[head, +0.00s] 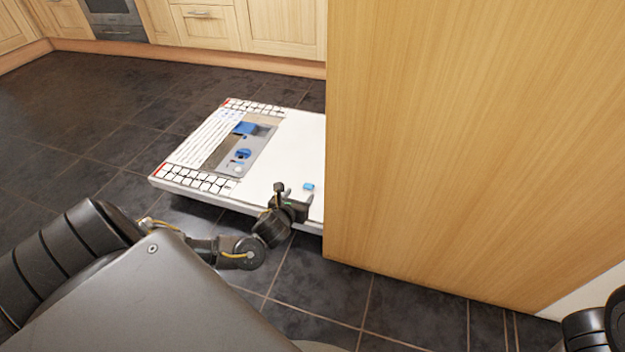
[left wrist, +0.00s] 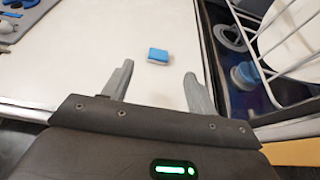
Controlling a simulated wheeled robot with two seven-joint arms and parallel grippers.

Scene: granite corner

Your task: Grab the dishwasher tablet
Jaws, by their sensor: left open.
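The dishwasher tablet (head: 308,187) is a small blue and white block lying on the white table top (head: 268,172). In the left wrist view the tablet (left wrist: 158,56) lies ahead of my left gripper (left wrist: 157,88), roughly centred between its two fingers and a little beyond their tips. My left gripper (head: 282,190) is open and empty, close to the tablet in the head view. At the right edge of the head view, dark parts of my right arm show, but its gripper does not.
A wooden panel (head: 450,130) stands right of the table, hiding its right end. In the left wrist view, a white wire rack (left wrist: 270,72) and a blue-capped item (left wrist: 245,75) are on the right.

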